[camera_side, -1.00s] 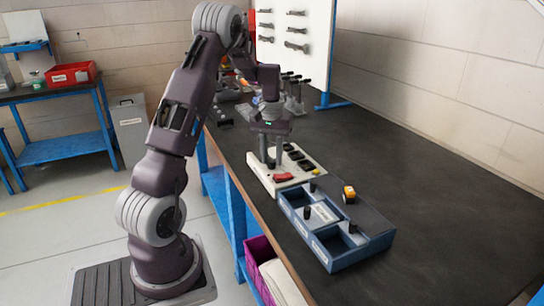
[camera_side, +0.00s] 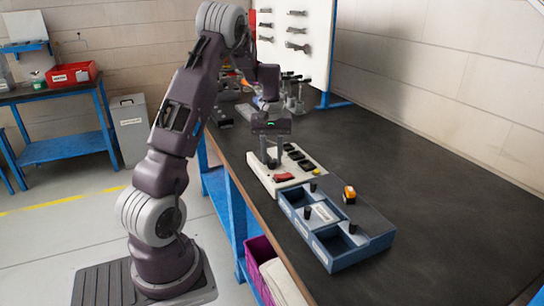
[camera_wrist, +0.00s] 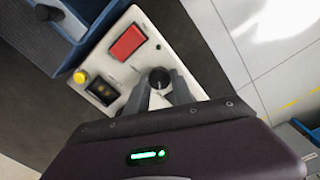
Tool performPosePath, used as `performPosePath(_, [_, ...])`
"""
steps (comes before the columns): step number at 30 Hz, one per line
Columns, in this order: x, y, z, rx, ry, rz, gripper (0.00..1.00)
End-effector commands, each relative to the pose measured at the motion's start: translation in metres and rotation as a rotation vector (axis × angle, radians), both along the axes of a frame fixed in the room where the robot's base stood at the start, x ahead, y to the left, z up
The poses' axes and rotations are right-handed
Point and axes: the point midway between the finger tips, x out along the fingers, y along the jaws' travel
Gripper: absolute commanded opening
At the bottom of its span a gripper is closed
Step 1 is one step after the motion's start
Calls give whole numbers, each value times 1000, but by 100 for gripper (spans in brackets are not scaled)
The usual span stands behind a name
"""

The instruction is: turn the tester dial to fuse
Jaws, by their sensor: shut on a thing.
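The tester (camera_side: 257,172) is a pale box on the bench with a red switch, dark windows and a yellow button on top. It also shows in the wrist view (camera_wrist: 112,70). Its dial (camera_wrist: 159,78) is a round black knob near one end of the panel. My gripper (camera_wrist: 161,84) points down with its fingers on either side of the dial, shut on it. In the side view my gripper (camera_side: 271,164) stands over the near-left part of the tester and largely hides the dial. The dial's markings, including fuse, are too small to read.
A blue divided tray (camera_side: 331,263) with black knobs stands in front of the tester. A yellow and black object (camera_side: 349,194) sits at its far side. Metal stands (camera_side: 296,98) are behind my gripper. The black bench top (camera_side: 430,190) is clear to the right.

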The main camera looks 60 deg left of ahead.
Motion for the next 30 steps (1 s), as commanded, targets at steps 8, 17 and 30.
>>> performPosePath(8, [1,0,1,1,-2,0,50])
performPosePath(17, [1,1,18,3,-5,-2,50])
performPosePath(30, [-1,0,72,0,-1,0,50])
